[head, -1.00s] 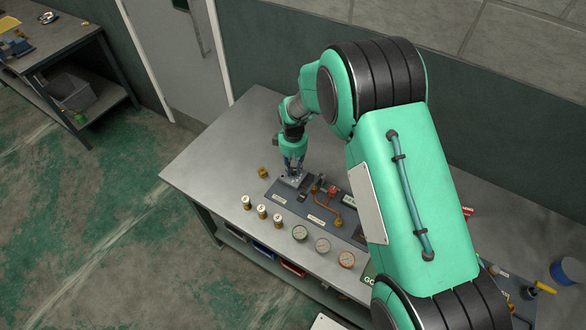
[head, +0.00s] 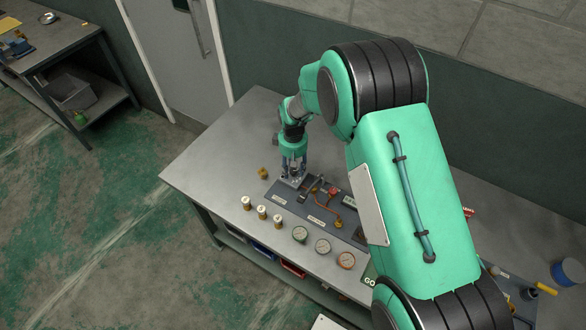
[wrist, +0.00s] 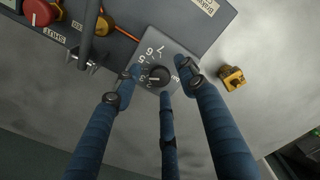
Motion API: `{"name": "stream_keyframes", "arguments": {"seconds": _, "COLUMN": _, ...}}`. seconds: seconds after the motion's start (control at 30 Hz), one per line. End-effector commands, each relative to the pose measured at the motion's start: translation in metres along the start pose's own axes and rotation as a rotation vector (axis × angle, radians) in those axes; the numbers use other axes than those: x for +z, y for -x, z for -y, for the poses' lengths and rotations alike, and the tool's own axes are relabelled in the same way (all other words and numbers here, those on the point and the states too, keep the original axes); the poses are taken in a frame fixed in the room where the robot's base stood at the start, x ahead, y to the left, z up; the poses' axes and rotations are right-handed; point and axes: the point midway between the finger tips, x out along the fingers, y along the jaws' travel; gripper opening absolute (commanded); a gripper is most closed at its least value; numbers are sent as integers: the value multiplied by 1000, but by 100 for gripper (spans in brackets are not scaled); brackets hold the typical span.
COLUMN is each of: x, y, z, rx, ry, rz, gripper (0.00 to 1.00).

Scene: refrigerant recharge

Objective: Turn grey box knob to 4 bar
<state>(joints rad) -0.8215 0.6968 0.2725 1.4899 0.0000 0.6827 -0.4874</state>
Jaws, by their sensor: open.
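The grey box (wrist: 180,52) shows in the wrist view with a round black knob (wrist: 159,76) at its middle and printed numbers around it. I cannot surely read which number the knob points to. My gripper (wrist: 162,82) is open, with its blue fingers spread around the knob and apart from it as far as I can see. In the head view my gripper (head: 293,170) points down over the grey box (head: 292,182) at the far left end of the dark panel, and it hides the knob there.
A brass fitting (wrist: 232,78) lies right of the grey box in the wrist view. A red knob (wrist: 40,12) and a copper line are on the panel (head: 300,205). Several white-topped cylinders (head: 262,212) and round gauges (head: 322,245) stand along the bench's front edge. The bench's left end is clear.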

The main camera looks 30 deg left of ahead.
Motion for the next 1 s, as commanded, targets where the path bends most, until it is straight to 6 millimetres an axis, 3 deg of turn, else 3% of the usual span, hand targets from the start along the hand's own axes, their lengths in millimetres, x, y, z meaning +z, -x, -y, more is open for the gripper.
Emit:
{"name": "stream_keyframes", "arguments": {"seconds": 0.27, "x": -1, "y": 24, "z": 0, "rx": 1, "ry": 0, "rz": -2, "gripper": 42}}
{"name": "stream_keyframes", "arguments": {"seconds": 0.8, "x": -1, "y": 104, "z": 0, "rx": 1, "ry": 0, "rz": -2, "gripper": 42}}
{"name": "stream_keyframes", "arguments": {"seconds": 1.0, "x": 0, "y": 116, "z": 0, "rx": 0, "ry": 0, "rz": 0, "gripper": 42}}
